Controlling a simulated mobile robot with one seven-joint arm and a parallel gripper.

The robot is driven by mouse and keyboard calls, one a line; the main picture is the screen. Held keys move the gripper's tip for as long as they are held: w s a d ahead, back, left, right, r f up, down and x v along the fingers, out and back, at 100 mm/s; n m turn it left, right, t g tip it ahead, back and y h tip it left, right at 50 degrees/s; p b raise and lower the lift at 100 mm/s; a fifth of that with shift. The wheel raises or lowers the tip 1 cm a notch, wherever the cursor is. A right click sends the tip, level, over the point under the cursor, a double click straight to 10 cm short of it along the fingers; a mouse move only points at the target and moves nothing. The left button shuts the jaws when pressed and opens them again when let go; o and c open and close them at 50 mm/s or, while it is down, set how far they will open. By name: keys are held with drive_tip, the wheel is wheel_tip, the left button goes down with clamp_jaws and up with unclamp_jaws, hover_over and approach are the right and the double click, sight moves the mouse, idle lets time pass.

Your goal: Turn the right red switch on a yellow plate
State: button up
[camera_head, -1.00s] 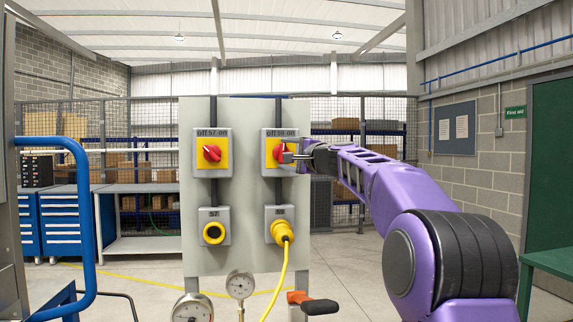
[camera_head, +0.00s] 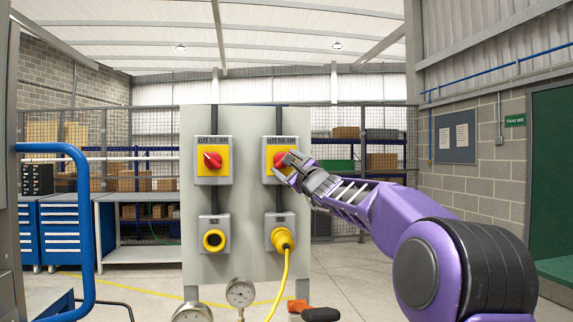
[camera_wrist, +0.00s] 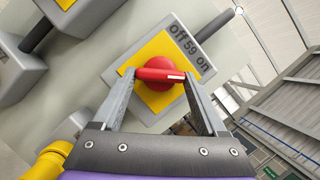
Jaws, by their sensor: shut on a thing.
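The right red switch (camera_head: 279,158) is a round knob with a bar handle on a yellow plate (camera_head: 268,172) on a grey box. In the wrist view, the red knob (camera_wrist: 158,84) sits between my gripper's fingers (camera_wrist: 157,88), which close on the two ends of its bar. The bar's white-marked end points toward the "on" side of the label "off 59 on" (camera_wrist: 190,48). My gripper (camera_head: 289,164) reaches the knob from the lower right, tilted, and partly hides it in the head view. The left red switch (camera_head: 212,160) stands apart, untouched.
Below the switches are a yellow-ringed socket (camera_head: 214,240) and a yellow plug (camera_head: 283,239) with a hanging cable. Gauges (camera_head: 240,292) and an orange handle (camera_head: 297,306) stand lower. A blue rail (camera_head: 84,215) is at the left. The floor right of the panel is open.

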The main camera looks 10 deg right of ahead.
idle(0.5)
drive_tip(key=o, duration=1.3)
drive_tip(key=v, duration=1.7)
drive_tip(key=shift+s, duration=0.2)
